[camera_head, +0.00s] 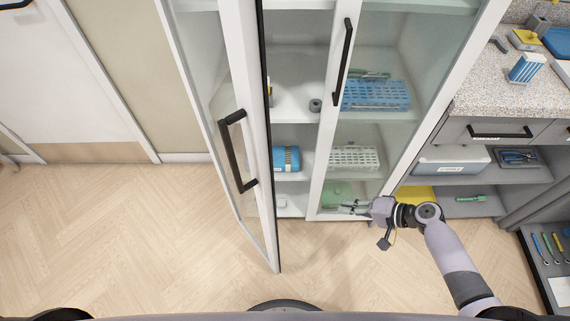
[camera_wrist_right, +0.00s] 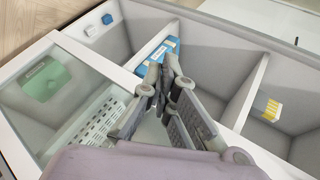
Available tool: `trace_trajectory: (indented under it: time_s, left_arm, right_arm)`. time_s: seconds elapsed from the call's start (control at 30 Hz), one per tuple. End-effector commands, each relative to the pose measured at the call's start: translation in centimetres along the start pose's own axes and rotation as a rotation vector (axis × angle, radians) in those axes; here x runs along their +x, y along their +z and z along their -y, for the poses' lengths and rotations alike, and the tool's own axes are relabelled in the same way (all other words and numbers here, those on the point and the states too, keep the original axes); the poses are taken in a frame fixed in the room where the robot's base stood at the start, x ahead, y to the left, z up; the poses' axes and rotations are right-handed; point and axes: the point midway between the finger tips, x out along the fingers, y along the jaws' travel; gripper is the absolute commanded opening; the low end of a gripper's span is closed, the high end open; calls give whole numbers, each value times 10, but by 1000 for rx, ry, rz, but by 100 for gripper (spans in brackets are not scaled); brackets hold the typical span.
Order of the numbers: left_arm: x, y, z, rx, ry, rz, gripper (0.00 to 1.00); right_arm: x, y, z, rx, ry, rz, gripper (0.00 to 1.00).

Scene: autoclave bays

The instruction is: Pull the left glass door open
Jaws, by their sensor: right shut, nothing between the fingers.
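The left glass door (camera_head: 254,120) stands swung outward from the white cabinet, with its free edge toward me. Its black bar handle (camera_head: 237,150) is on the outer face, with no gripper on it. The right glass door (camera_head: 385,75) looks closed, with its black handle (camera_head: 344,60) upright. My right gripper (camera_head: 345,208) is low in front of the right door's bottom part, to the right of the open door and apart from its handle. In the right wrist view its fingers (camera_wrist_right: 163,85) are shut and empty, with cabinet shelves beyond. My left gripper is not in view.
Inside the cabinet are a blue rack (camera_head: 375,96), a white rack (camera_head: 354,158) and a blue pack (camera_head: 286,158). A speckled counter (camera_head: 495,85) with drawers and open shelves is at the right. The wooden floor (camera_head: 110,230) at left is clear.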

Motion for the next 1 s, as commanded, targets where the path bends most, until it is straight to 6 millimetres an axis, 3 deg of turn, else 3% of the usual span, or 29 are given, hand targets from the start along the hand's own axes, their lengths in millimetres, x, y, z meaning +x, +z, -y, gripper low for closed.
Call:
trace_trajectory:
  time_s: [0.03,0.1,0.2,0.3,0.4,0.53,1.0]
  left_arm:
    - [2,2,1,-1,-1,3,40]
    - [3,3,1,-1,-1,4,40]
    - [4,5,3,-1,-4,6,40]
    - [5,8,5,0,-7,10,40]
    - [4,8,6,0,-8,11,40]
    - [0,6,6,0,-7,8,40]
    - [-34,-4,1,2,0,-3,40]
  right_arm:
    - [-13,-4,49,-15,-114,45,0]
    - [-34,0,109,-32,-258,119,0]
    - [-64,14,172,-64,-416,220,0]
    - [-88,26,209,-89,-515,296,0]
    - [-100,34,228,-104,-564,336,0]
    - [-97,40,240,-105,-581,349,0]
    - [-25,74,289,-104,-578,347,0]
